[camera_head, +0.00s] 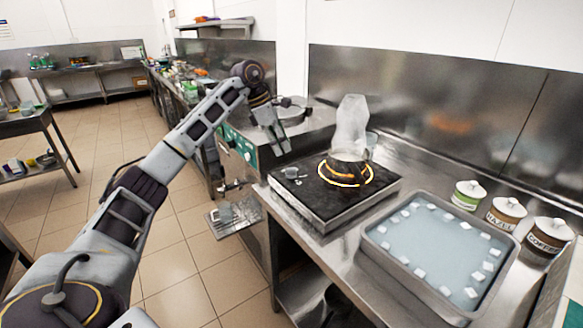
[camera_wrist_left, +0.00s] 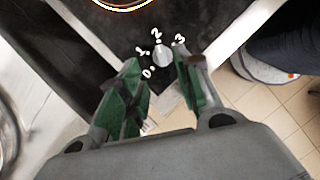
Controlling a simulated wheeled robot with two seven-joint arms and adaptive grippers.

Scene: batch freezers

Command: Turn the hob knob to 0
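The black hob (camera_head: 315,195) sits on the steel counter, and its ring (camera_head: 345,184) glows orange. The small grey hob knob (camera_head: 290,172) is at its left corner. In the left wrist view the knob (camera_wrist_left: 162,55) stands among white marks 0, 1, 2 and 3; I cannot tell surely which one it points to. My left gripper (camera_head: 280,146) is above and beside the knob. In the wrist view its green-padded fingers (camera_wrist_left: 158,88) are apart with nothing between them, and the knob lies just beyond the tips. My right gripper is in neither view.
A pale translucent shape (camera_head: 350,125) rises over the glowing ring. A tray with bluish contents and white cubes (camera_head: 376,250) is to the right, with lidded jars (camera_head: 507,212) behind. Another appliance (camera_head: 300,130) stands left of the hob.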

